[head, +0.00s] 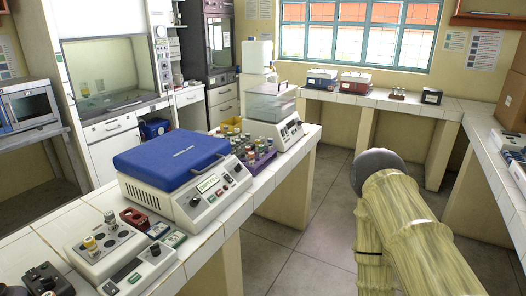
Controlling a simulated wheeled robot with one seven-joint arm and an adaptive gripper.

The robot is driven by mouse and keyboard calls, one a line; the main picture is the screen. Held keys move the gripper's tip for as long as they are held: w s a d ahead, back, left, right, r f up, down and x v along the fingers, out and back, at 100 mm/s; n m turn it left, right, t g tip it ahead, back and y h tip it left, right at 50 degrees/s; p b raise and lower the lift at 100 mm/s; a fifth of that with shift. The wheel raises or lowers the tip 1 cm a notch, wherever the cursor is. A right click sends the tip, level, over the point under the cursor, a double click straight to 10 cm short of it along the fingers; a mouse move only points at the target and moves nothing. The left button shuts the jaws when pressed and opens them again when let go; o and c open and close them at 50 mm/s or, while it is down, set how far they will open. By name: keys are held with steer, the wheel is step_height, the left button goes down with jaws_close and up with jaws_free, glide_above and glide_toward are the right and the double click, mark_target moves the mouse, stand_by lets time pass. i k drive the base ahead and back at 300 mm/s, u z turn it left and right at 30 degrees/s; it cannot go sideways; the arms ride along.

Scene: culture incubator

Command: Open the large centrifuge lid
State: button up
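The large centrifuge (203,205) stands on the white-tiled bench at the left. Its body is off-white, with a display, knobs and buttons on the front panel. Its blue lid (165,158) lies flat on top and looks closed. A thin handle (203,171) shows at the lid's edge above the panel. Part of my arm rises at the lower right, over the floor and well apart from the centrifuge. My gripper is not in view.
A purple rack (262,165) of bottles and a clear-covered device (270,105) stand beyond the centrifuge. A small device with vials (104,250) and a red block (134,219) sit before it. The tiled floor (310,215) right of the bench is clear.

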mark_target(167, 162)
steer(key=k, duration=0.6)
steer(key=u, duration=0.5)
steer(key=i, duration=1.1)
steer(key=z, duration=0.3)
